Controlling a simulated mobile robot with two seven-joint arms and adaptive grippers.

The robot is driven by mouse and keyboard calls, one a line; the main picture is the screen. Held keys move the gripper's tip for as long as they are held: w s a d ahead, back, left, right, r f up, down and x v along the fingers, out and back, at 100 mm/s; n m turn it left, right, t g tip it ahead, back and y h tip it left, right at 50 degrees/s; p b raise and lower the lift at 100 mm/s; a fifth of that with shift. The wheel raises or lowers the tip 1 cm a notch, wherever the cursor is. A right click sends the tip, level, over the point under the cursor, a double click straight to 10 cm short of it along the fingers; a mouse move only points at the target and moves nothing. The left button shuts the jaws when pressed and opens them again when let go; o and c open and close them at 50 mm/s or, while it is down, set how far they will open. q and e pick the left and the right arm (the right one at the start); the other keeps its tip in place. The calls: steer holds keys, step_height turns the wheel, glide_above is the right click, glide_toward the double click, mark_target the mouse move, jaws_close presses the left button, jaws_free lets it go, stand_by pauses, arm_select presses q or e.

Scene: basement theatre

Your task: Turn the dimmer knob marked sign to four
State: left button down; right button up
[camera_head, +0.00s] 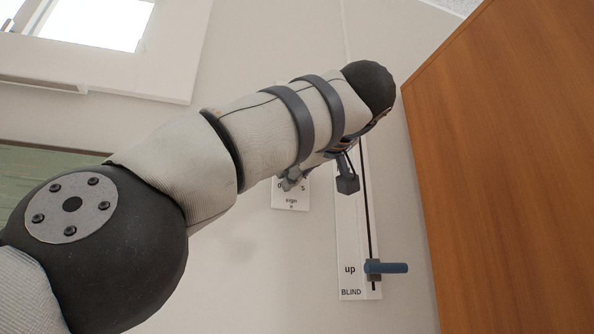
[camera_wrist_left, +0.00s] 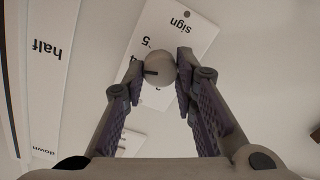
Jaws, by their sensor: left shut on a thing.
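The dimmer's white plate marked "sign" (camera_head: 291,201) is on the wall, partly behind my left arm in the head view. In the left wrist view the plate (camera_wrist_left: 187,39) appears upside down, with the digits 5 and 4 readable beside the knob. The round pale knob (camera_wrist_left: 160,66) has a dark pointer line directed to the picture's left, near the 4; the exact setting is hard to tell. My left gripper (camera_wrist_left: 158,72) is shut on the knob, one finger on each side. In the head view its fingers (camera_head: 290,182) are mostly hidden by the arm. My right gripper is not in view.
A BLIND slider plate (camera_head: 350,240) is right of the dimmer, its blue handle (camera_head: 388,267) low by "up". A wooden panel (camera_head: 500,170) fills the right side. A window (camera_head: 95,25) is at upper left. Bare wall lies below the dimmer.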

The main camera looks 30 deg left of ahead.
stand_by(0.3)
arm_select(q)
steer(key=c, duration=1.3)
jaws_free()
steer(key=v, duration=1.2)
